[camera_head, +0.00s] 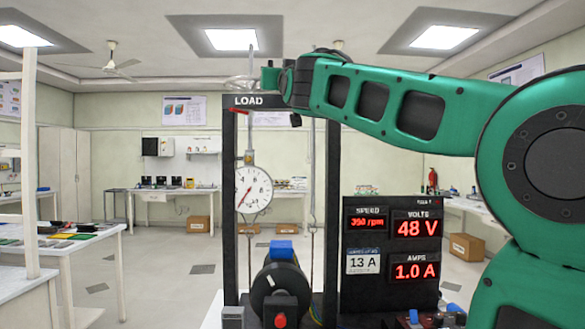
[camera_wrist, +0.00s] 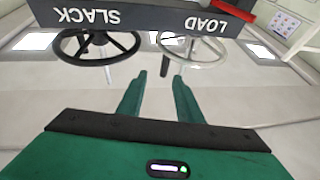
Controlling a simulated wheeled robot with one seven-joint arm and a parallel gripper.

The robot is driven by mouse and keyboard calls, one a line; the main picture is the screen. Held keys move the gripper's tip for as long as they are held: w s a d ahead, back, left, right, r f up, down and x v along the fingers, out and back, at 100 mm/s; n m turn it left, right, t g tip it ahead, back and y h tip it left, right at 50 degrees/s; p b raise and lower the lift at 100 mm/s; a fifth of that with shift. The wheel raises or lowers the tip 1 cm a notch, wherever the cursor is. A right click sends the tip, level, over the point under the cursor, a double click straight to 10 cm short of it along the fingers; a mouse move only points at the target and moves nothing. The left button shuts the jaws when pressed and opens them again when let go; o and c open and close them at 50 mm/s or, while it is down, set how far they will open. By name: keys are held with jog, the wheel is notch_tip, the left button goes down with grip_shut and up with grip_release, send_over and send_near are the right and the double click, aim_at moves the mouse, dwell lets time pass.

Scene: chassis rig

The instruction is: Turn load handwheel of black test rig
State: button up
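The black test rig (camera_head: 229,200) stands in front of me with a LOAD label on its top bar. The pale load handwheel (camera_head: 241,82) sits above that label. In the wrist view, which is upside down, the load handwheel (camera_wrist: 205,65) is beside the LOAD lettering, and a black handwheel (camera_wrist: 85,72) is by SLACK. My gripper (camera_head: 268,78) is at the top of the rig, just right of the load handwheel. In the wrist view my gripper (camera_wrist: 158,77) is open, with a short dark peg (camera_wrist: 165,66) between the fingertips. I cannot tell whether anything touches.
A dial gauge (camera_head: 254,190) hangs inside the rig above a dark drum (camera_head: 280,288). A display panel (camera_head: 391,250) reads 48 V and 1.0 A. A red pointer (camera_wrist: 232,10) juts from the top bar. A white table (camera_head: 65,250) stands left.

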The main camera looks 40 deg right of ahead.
jog(key=d+f+g+y, duration=0.1)
jog(key=d+f+g, duration=0.1)
jog(key=f, duration=1)
jog(key=s+d+f+g+y, duration=0.1)
jog(key=f+g, duration=0.3)
jog(key=f, duration=0.8)
jog(key=shift+d, duration=0.8)
notch_tip(320, 180, up, 24)
jog(key=f+n+t+y, duration=0.1)
jog(key=n+t+y, duration=0.5)
jog(key=t+y, duration=0.25)
jog(key=x, duration=1)
jog(key=shift+a+g+y, duration=0.3)
jog(key=shift+g+y, duration=0.05)
jog(key=shift+g, duration=0.1)
jog(key=shift+r, duration=0.1)
grip_shut()
